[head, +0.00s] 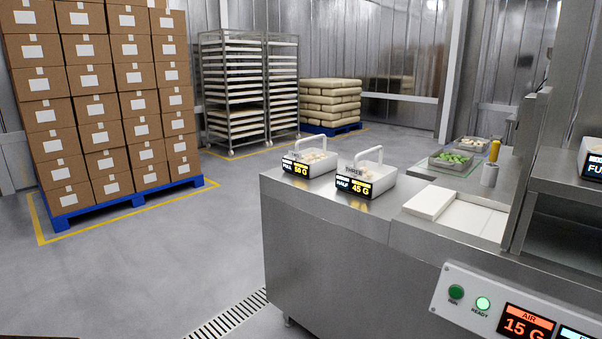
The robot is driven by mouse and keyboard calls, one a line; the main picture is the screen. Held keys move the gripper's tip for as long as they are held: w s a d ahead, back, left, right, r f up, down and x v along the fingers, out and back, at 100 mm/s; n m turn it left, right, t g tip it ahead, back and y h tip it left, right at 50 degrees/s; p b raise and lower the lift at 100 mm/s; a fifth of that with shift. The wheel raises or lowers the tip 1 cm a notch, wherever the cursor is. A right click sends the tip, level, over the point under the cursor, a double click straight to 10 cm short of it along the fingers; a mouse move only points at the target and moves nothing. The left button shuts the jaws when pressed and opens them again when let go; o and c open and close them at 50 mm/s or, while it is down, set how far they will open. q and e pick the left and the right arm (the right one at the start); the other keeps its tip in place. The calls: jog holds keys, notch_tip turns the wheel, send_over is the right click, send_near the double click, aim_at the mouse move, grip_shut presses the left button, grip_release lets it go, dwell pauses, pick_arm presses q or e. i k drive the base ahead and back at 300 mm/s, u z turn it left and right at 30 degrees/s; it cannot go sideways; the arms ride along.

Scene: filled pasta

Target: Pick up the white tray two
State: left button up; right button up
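Two white trays with upright loop handles stand on the steel counter. The left white tray (325,165) has a display reading 50 G with a smaller word that looks like FULL, and pale pieces lie inside. Its number marking is too small to read. The right white tray (386,181) has a display reading HALF and 45 G, and the marking above it looks like THREE. Pale pieces show inside it too. I cannot tell from the markings which tray is number two. Neither of my grippers is in view.
The steel counter (315,222) has a white slab (469,212) at right, beside an upright panel. Behind are a tray of green pieces (450,158) and a yellow-topped bottle. A control panel (470,297) is at lower right. Open floor (170,270) lies left, before boxes on a blue pallet.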

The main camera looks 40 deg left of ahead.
aim_at(311, 153)
jog(key=u, duration=1.35)
jog(key=k, duration=0.55)
jog(key=z, duration=0.55)
jog(key=i, duration=1)
jog(key=u, duration=0.65)
jog(key=i, duration=0.65)
jog(key=u, duration=0.65)
